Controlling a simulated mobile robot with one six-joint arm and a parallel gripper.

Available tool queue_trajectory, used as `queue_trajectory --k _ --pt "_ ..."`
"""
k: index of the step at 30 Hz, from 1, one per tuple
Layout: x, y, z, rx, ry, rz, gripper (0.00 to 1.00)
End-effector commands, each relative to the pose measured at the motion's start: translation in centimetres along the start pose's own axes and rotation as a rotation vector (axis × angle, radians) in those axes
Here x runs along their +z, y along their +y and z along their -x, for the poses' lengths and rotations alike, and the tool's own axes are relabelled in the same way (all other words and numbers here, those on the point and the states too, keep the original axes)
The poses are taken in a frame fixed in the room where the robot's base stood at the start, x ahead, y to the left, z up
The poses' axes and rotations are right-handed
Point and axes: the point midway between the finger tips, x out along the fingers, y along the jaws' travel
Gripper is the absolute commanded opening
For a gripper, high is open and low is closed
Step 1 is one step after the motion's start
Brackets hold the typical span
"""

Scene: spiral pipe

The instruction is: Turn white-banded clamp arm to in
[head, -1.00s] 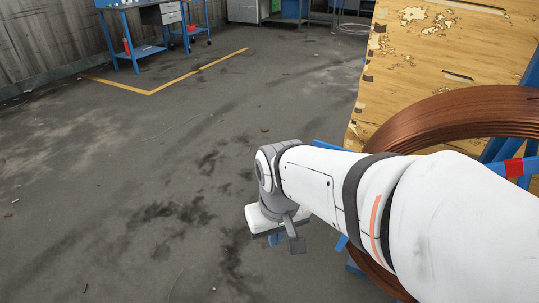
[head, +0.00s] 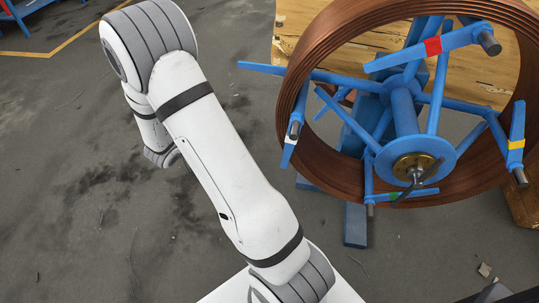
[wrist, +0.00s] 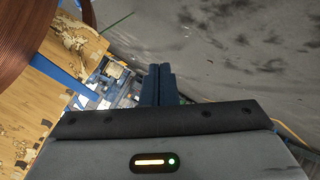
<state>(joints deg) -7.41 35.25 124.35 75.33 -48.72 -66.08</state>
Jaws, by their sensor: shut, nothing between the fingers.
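The white-banded clamp arm (head: 289,150) is a short blue bar with a white band, at the left side of the copper coil (head: 288,95) in the head view. It sits at the end of a blue spoke of the reel (head: 404,110) and stands roughly upright, slightly tilted. In the wrist view my gripper (wrist: 163,72) is shut and empty, its dark fingers together. The coil's edge (wrist: 18,32) shows at the upper left there, apart from the fingers. The white band cannot be made out in the wrist view. My gripper is hidden behind my arm in the head view.
Other clamp arms on the reel carry red (head: 433,46), yellow (head: 516,144) and green bands. A wooden panel (head: 290,22) stands behind the coil. A blue bar (head: 262,69) juts left from the reel towards my arm. Open floor (head: 70,190) lies left.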

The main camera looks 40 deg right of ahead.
Motion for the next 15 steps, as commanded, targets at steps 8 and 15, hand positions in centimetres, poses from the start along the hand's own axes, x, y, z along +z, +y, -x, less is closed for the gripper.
queue_trajectory --k 8,15 --pt "10.8 2.6 -2.7 0.56 -0.268 0.342 0.0" --pt "13.9 3.8 -1.6 0.746 -0.399 0.488 0.0"
